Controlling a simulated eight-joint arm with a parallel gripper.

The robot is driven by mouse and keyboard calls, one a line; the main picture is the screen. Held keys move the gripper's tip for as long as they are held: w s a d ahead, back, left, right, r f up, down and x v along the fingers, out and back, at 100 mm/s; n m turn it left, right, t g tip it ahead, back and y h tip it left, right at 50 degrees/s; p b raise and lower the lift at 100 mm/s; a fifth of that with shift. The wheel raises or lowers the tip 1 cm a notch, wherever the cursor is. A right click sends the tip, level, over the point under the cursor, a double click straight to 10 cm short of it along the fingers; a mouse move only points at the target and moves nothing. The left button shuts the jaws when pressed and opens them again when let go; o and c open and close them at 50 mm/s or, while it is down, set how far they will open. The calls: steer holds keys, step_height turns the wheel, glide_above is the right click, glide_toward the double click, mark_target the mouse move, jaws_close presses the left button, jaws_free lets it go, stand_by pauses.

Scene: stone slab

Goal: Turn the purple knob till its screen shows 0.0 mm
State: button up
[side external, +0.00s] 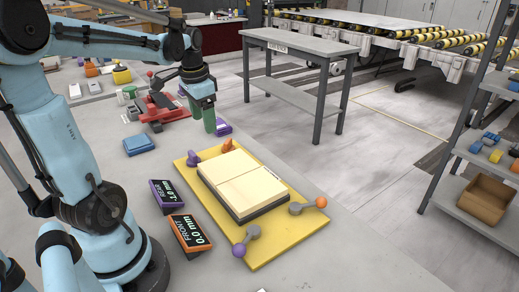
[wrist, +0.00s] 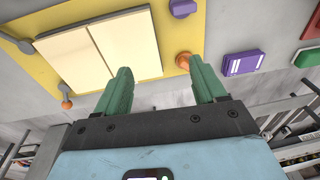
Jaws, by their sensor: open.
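A yellow board (side external: 270,250) carries a cream block in two halves (side external: 242,180). A purple knob (side external: 193,158) is at its far left corner and another purple knob (side external: 239,250) is at its front corner. The far left purple knob shows partly at the top edge of the wrist view (wrist: 183,8). A purple-framed screen (side external: 167,193) marked REAR seems to read 3.0 mm; its sign is hard to tell. An orange-framed screen (side external: 190,234) marked FRONT reads 0.0 mm. My gripper (side external: 209,130) is open and empty above the board's far edge; its green fingers also show in the wrist view (wrist: 160,75).
An orange knob (side external: 227,146) stands at the board's far edge, close to my fingers. Another orange knob (side external: 321,202) is at the right corner. A purple box (wrist: 243,63) lies beyond the board. A blue box (side external: 139,145) lies left. The slab right of the board is clear.

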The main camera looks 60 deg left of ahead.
steer(key=g+h, duration=0.1)
glide_above(191, 153)
step_height(191, 153, down, 13)
steer(key=shift+r, duration=0.15)
stand_by(0.4)
steer(key=c, duration=1.1)
steer(key=shift+o, duration=0.2)
steer(key=shift+d+n, duration=0.1)
steer(key=shift+n, duration=0.3)
